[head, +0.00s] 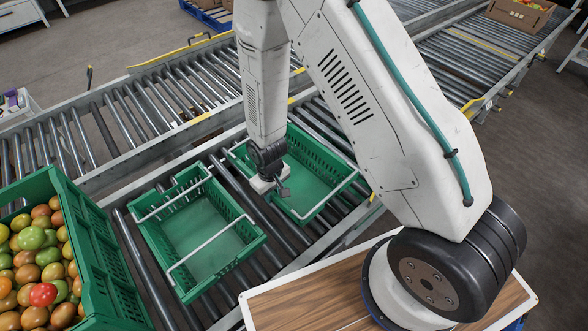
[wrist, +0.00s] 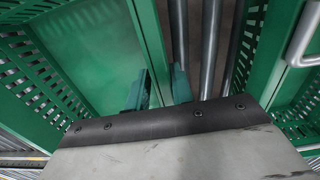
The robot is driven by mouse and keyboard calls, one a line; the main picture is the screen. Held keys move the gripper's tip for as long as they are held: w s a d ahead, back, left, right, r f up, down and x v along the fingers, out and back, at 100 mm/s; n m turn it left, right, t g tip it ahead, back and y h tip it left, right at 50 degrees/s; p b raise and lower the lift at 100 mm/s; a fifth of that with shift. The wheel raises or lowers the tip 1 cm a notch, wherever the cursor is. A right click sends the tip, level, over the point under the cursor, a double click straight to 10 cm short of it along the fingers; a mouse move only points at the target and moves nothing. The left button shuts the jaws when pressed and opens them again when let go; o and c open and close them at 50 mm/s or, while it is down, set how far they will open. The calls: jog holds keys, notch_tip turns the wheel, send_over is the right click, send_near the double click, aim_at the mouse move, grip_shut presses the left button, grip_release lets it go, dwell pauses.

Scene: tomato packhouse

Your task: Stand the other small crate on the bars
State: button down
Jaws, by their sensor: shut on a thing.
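Two small green crates stand side by side on the rollers. My gripper (head: 279,190) is at the right crate's side that faces the left crate. In the wrist view my gripper (wrist: 157,90) is shut on that crate's wall (wrist: 150,35). The gripped rim is partly hidden in the head view.
A big green crate of tomatoes (head: 112,265) stands at the left, close to the left small crate. A wooden-topped table (head: 290,305) is in front. Roller conveyors (head: 130,110) run behind, with a cardboard box (head: 515,14) at far right. A narrow strip of rollers (wrist: 205,45) separates the small crates.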

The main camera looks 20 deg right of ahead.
dwell(0.4)
jog(key=shift+r, duration=2.5)
